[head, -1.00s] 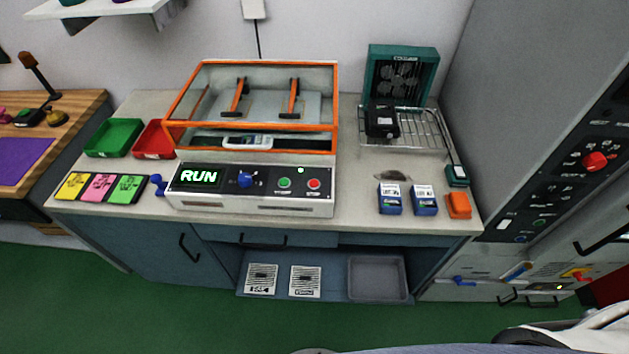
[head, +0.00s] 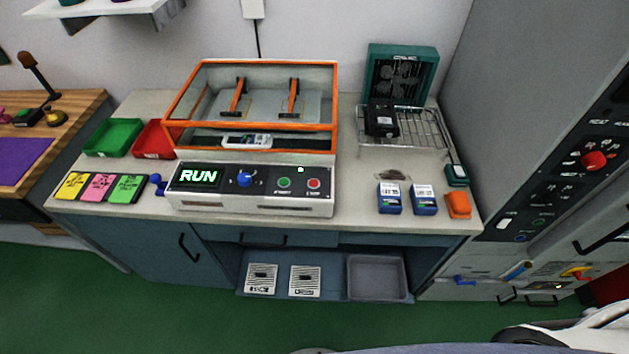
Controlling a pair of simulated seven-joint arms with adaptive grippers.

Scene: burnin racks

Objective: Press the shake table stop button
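The shake table (head: 250,188) stands on the grey bench, with an orange-framed clear cover (head: 252,125) over its platform. Its front panel display (head: 199,177) reads RUN in lit green letters. A blue knob (head: 245,179) sits right of the display, then a green button (head: 285,183). The red stop button (head: 314,184) is at the panel's right end, with a small lit lamp (head: 300,169) above and between the two buttons. Inside the cover are two orange-and-black clamp bars and a small white device with a screen (head: 247,141). Neither gripper is in view.
Green (head: 113,137) and red (head: 154,139) bins and coloured cards (head: 102,188) lie left of the shake table. Blue boxes (head: 390,199), an orange block (head: 458,205), a wire rack (head: 430,130) and a fan unit (head: 401,75) are right. A tall grey cabinet (head: 540,100) borders the bench's right side.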

